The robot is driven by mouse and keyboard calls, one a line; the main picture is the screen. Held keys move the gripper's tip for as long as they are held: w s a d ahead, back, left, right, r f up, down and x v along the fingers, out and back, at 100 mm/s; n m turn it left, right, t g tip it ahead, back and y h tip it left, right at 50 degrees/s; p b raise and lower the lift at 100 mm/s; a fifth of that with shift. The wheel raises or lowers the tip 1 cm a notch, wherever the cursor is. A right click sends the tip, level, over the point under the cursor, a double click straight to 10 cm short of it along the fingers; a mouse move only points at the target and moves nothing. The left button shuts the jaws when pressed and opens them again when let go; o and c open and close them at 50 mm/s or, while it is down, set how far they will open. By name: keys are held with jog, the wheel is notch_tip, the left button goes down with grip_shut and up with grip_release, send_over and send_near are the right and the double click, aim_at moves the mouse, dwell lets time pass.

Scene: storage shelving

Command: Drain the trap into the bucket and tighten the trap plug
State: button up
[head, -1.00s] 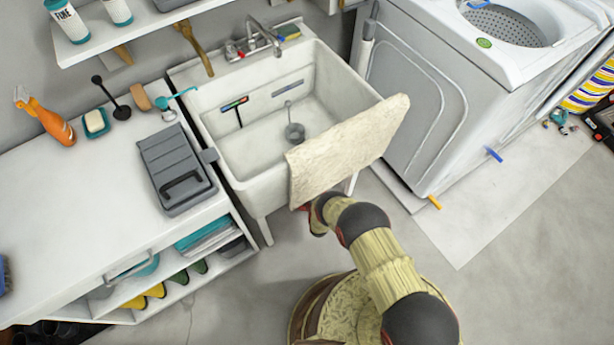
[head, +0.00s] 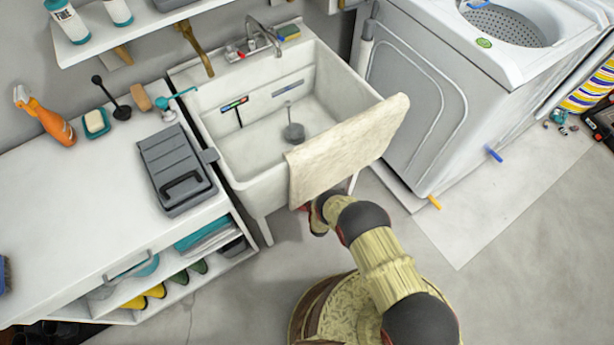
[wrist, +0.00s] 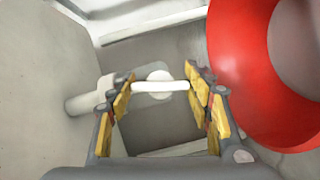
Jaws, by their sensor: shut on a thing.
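In the wrist view, my gripper (wrist: 160,88) is shut on the trap plug (wrist: 160,86), a small white round piece with a white crossbar. The yellow-padded fingertips sit at the two ends of the bar. A pale trap pipe (wrist: 88,98) runs to the left behind the left finger. The red bucket (wrist: 228,75) is close on the right, partly cut off by the frame; its contents cannot be made out. In the head view, my gripper is hidden under the sink (head: 250,178), behind the cloth.
A cream cloth (head: 350,150) hangs over the sink's front edge above my arm. A white cabinet (head: 70,190) stands left of the sink and a washing machine (head: 415,105) right of it. Open floor (head: 520,270) lies at the lower right.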

jog(key=m+g, duration=0.1)
jog(key=m, duration=0.2)
jog(key=shift+g, duration=0.3)
jog(key=m+g+y, duration=0.1)
jog(key=m, duration=0.1)
jog(key=shift+m, duration=0.4)
jog(key=shift+m+g+y, duration=0.6)
jog(key=shift+m+g, duration=0.1)
jog(key=shift+m, duration=0.5)
jog(key=m+g+y, duration=0.1)
jog(key=m, duration=0.1)
jog(key=shift+f+m+y, duration=0.1)
jog(key=shift+m+y, duration=0.2)
jog(key=shift+m, duration=0.1)
jog(key=shift+g, duration=0.3)
jog(key=o, duration=1.2)
